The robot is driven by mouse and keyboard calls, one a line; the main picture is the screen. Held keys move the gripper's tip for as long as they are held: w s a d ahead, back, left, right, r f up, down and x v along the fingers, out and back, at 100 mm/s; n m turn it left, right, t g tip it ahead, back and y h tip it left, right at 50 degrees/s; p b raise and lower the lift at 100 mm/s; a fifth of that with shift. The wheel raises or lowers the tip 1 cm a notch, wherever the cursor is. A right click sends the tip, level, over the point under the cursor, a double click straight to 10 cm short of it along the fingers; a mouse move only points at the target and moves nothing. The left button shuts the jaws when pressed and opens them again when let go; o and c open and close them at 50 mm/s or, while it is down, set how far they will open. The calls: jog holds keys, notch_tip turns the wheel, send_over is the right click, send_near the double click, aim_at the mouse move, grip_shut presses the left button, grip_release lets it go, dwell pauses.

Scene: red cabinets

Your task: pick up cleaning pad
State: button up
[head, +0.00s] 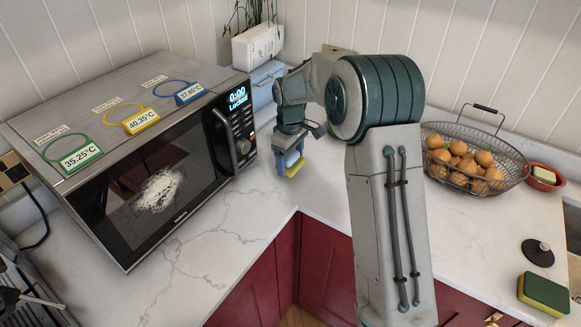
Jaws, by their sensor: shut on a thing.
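My gripper (290,164) points down above the white counter, just right of the microwave. It is shut on a small pale thing with a yellow edge (295,168), which looks to be the cleaning pad. The fingers hide much of it, and I cannot tell whether it touches the counter. A separate green and yellow sponge (543,293) lies on the counter at the far right, away from my gripper.
A white planter (258,46) is behind. Marble counter (225,225) is clear in front.

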jog(key=s+d+r+b, duration=0.2)
jog(key=s+d+r, duration=0.2)
jog(key=d+r, duration=0.3)
jog(key=d, duration=0.4)
jog(key=shift+r, duration=0.3)
jog(key=shift+o, duration=0.5)
jog(key=shift+s, duration=0.1)
